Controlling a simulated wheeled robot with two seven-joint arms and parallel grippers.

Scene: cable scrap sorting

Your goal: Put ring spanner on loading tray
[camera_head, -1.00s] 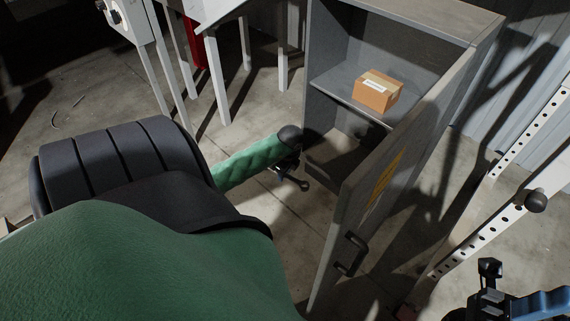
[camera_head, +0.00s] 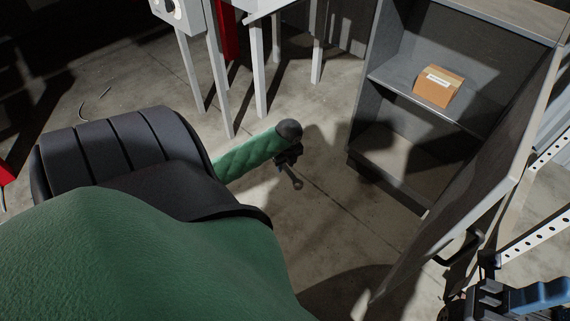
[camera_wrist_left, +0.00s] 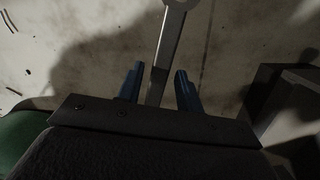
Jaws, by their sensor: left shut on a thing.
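My left gripper (camera_head: 287,163) hangs at the end of my green arm, over the concrete floor and left of the cabinet. It is shut on the ring spanner (camera_head: 293,179), whose ring end points away from the jaws. In the left wrist view, the grey spanner (camera_wrist_left: 171,35) sticks out from between the blue fingers of the left gripper (camera_wrist_left: 157,82). Part of my right gripper (camera_head: 515,300) shows at the bottom right corner, and its jaws are not clear. I cannot make out a loading tray in either view.
A grey cabinet (camera_head: 366,112) stands open at the right, with a cardboard box (camera_head: 438,87) on its shelf. Its door (camera_head: 470,205) swings out towards me. White-legged furniture (camera_head: 260,85) stands at the back. The floor (camera_head: 315,225) between is clear.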

